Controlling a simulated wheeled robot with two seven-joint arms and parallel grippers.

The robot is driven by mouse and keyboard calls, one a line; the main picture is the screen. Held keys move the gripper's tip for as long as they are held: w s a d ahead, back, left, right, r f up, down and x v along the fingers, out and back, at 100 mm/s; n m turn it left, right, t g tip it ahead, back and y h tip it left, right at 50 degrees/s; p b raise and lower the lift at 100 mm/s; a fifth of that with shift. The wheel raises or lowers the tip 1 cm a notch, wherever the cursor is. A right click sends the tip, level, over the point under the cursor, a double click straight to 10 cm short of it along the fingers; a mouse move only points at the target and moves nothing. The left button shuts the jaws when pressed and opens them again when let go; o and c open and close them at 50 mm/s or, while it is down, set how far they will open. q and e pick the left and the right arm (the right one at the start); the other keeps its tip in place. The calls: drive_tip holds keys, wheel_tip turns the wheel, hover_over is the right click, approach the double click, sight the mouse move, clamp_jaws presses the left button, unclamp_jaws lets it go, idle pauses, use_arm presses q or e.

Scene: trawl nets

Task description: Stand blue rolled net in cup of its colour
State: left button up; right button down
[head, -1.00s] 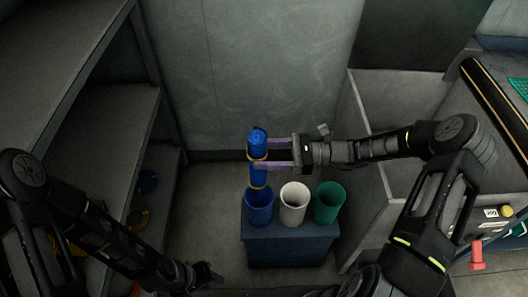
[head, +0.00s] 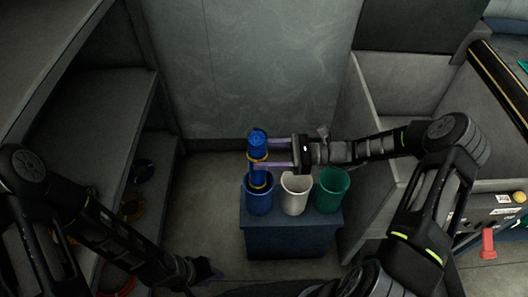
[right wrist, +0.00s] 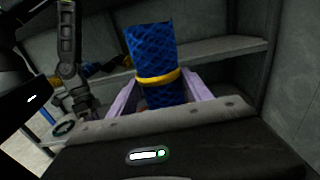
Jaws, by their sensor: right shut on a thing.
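The blue rolled net (head: 257,144) stands upright with a yellow band around it. Its lower end is inside the mouth of the blue cup (head: 259,201), whose rim hides how deep it reaches. My right gripper (head: 262,160) is shut on the net near the band. The right wrist view shows the net (right wrist: 152,50) between the purple fingers (right wrist: 158,95). A white cup (head: 295,196) and a green cup (head: 331,192) stand to the right of the blue one. My left gripper (head: 205,272) is low at the bottom, away from the cups; its jaws are unclear.
The cups stand on a dark blue block (head: 290,240) on the floor. Grey shelves (head: 110,110) with coiled items stand at the left. Grey bin walls (head: 395,100) stand at the right. A control panel with a red lever (head: 487,243) is at the far right.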

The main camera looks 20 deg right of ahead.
sight(264, 140)
drive_tip(key=shift+f+b, duration=1.05)
drive_tip(key=shift+f, duration=0.65)
drive_tip(key=shift+c, duration=1.9)
unclamp_jaws()
drive_tip(key=shift+f, duration=0.1)
wheel_tip(264, 140, up, 10)
drive_tip(key=shift+r+p, duration=0.1)
drive_tip(key=shift+p, duration=0.5)
